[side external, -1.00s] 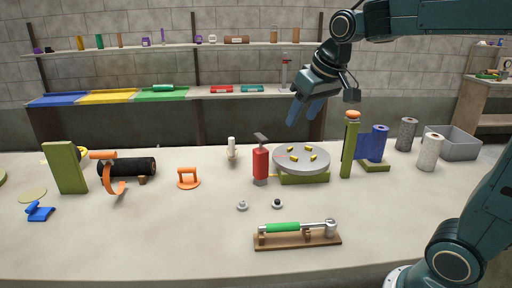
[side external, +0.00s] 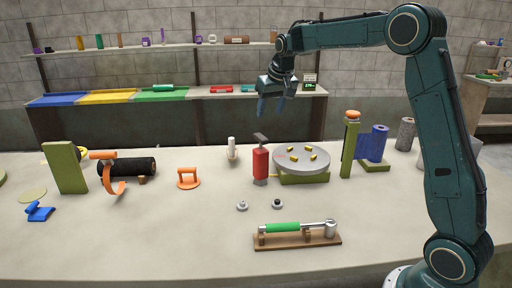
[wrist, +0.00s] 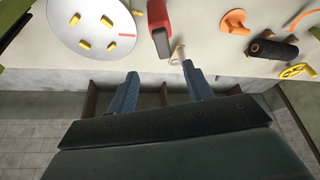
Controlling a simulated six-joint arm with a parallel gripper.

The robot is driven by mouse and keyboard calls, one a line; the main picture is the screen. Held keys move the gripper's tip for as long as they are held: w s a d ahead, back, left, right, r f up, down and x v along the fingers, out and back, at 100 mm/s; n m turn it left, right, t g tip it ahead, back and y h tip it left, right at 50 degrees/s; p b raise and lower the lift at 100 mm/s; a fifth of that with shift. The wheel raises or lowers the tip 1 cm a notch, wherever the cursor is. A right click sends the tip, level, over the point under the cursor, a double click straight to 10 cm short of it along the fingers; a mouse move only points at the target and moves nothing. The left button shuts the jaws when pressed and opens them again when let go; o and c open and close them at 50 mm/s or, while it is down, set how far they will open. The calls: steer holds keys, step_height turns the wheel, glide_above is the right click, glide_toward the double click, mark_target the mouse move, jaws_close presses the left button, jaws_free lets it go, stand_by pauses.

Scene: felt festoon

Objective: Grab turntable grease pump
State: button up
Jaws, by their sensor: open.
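The grease pump, which I take to be the red body with a dark angled top (side external: 261,163), stands upright on the table just left of the turntable. It also shows in the wrist view (wrist: 158,18), top centre. The turntable (side external: 301,159) is a grey disc with several yellow pegs on an olive base; in the wrist view (wrist: 97,30) it is at upper left. My gripper (side external: 271,106) is open and empty, pointing down, above and behind the pump in the side view. In the wrist view its fingertips (wrist: 160,72) are apart, with the pump beyond them.
A small cream upright piece (side external: 232,150) stands behind and left of the pump. An orange handle (side external: 188,179) is further left. A tall olive post (side external: 349,148) stands right of the turntable. A green-handled tool (side external: 296,228) lies in front. Table between is mostly clear.

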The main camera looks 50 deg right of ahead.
mark_target(261, 136)
steer(key=shift+f, duration=0.1)
steer(key=x, duration=0.7)
steer(key=shift+w+f, duration=0.2)
steer(key=shift+f, duration=0.15)
steer(key=shift+w+f, duration=0.15)
steer(key=shift+f, duration=0.15)
steer(key=shift+x, duration=2.6)
steer(key=shift+w+a, duration=0.15)
steer(key=shift+r, duration=0.15)
jaws_close()
